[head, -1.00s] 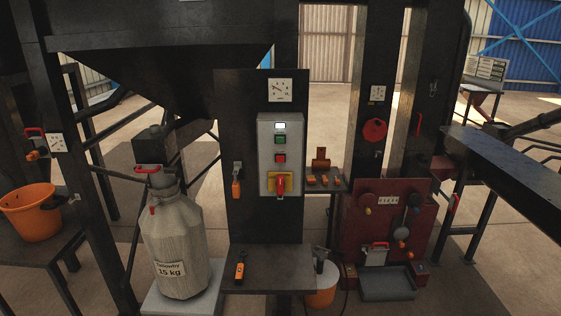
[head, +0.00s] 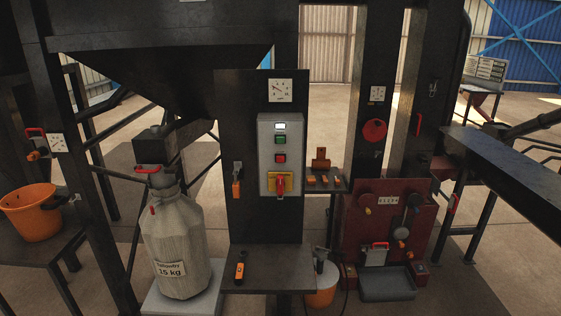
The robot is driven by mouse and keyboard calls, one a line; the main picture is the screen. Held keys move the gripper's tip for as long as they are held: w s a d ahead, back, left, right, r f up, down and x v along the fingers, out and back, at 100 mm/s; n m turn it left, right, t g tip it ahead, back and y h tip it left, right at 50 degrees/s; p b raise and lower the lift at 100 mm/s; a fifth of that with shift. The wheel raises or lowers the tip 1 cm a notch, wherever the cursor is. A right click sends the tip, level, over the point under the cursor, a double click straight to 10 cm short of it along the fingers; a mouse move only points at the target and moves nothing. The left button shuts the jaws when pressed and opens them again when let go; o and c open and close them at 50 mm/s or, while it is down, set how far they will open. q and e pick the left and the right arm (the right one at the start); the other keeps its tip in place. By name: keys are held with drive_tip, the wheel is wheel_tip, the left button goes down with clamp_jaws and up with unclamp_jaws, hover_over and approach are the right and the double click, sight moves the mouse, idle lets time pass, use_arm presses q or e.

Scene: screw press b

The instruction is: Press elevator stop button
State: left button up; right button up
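A grey control box (head: 281,155) is mounted on a dark upright panel in the middle of the head view. From top to bottom it carries a small lit white element (head: 280,126), a green button (head: 280,140), a red button (head: 280,158) and a red switch handle (head: 281,184) on a yellow plate. I cannot read any label that names the elevator stop button. Neither of my grippers is in view.
A dark shelf (head: 268,268) with an orange-and-black tool (head: 240,270) juts out below the box. A grey sack (head: 176,240) stands left of it. An orange bucket (head: 30,212) is far left. A dark red machine (head: 388,222) stands right.

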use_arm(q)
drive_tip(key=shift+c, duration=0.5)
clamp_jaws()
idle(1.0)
